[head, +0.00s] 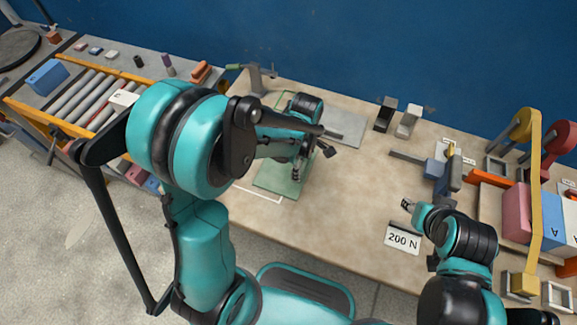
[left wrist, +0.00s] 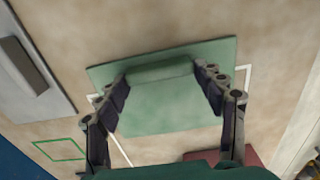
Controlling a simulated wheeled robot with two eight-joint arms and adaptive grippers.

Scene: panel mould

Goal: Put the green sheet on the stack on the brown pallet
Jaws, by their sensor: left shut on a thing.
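The green sheet (head: 268,182) is a flat square plate on or just above the table, left of the middle; my left arm hides part of it. In the left wrist view the green sheet (left wrist: 165,120) has a raised bar across it. My left gripper (head: 298,170) is shut on this bar, a finger at each end; it also shows in the left wrist view (left wrist: 163,72). A reddish-brown surface (left wrist: 250,155) shows at the bottom of the left wrist view, perhaps the brown pallet; no stack is clear. My right gripper (head: 407,204) is over the table at right, too small to judge.
A grey plate (head: 345,127) with a handle lies behind the sheet. A white outline (left wrist: 246,78) and a green outline (left wrist: 60,149) mark the table. The table's middle is clear.

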